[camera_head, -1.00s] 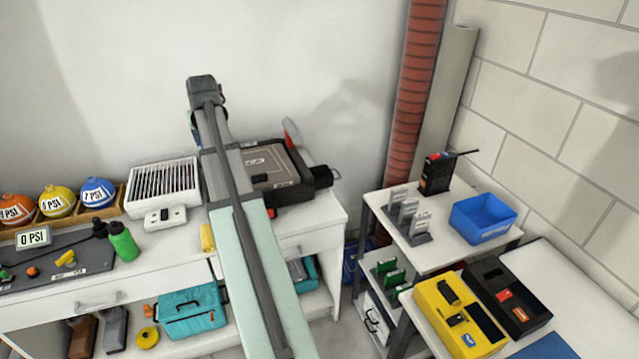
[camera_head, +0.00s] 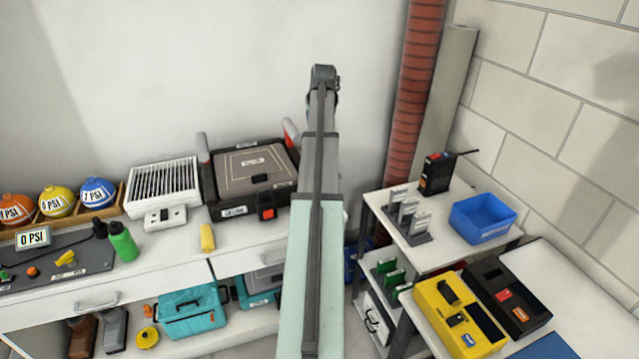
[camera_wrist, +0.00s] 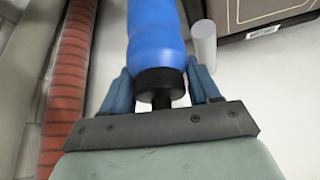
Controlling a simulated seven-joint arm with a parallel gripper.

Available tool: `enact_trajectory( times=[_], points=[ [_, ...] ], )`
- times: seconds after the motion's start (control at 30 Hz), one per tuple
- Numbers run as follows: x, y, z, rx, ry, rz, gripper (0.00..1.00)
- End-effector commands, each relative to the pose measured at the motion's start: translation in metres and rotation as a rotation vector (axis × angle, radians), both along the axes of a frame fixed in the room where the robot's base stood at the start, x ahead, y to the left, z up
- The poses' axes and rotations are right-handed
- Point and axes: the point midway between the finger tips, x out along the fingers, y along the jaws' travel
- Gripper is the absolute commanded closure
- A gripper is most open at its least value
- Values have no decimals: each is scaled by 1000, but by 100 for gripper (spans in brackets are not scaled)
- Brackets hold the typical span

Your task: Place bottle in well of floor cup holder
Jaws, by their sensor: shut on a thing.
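My gripper (camera_wrist: 162,88) is shut on a blue bottle (camera_wrist: 156,38) with a black cap, seen close in the wrist view. One blue finger is on each side of the cap end, and the bottle extends away from the gripper past the top of the picture. In the head view my arm reaches up the middle of the picture, and the gripper and bottle are hidden behind its end. I cannot make out the floor cup holder in either view.
A black case (camera_head: 250,163) stands on the white bench, left of my arm; a green bottle (camera_head: 123,242) stands further left. A red pipe (camera_head: 412,100) rises behind, right of my arm. Right of it, a small shelf holds a blue bin (camera_head: 483,218) and a radio (camera_head: 436,173).

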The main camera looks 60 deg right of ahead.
Motion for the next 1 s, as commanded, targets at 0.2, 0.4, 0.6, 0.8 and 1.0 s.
enact_trajectory(
  times=[0.2,0.4,0.6,0.8,1.0],
  points=[
    [5,-22,-45,2,1,-59,79],
    [10,-27,-65,-1,1,-82,79],
    [11,-28,-84,0,1,-87,79],
    [11,-27,-116,0,0,-86,79],
    [12,-28,-133,-1,0,-86,79]
  ],
)
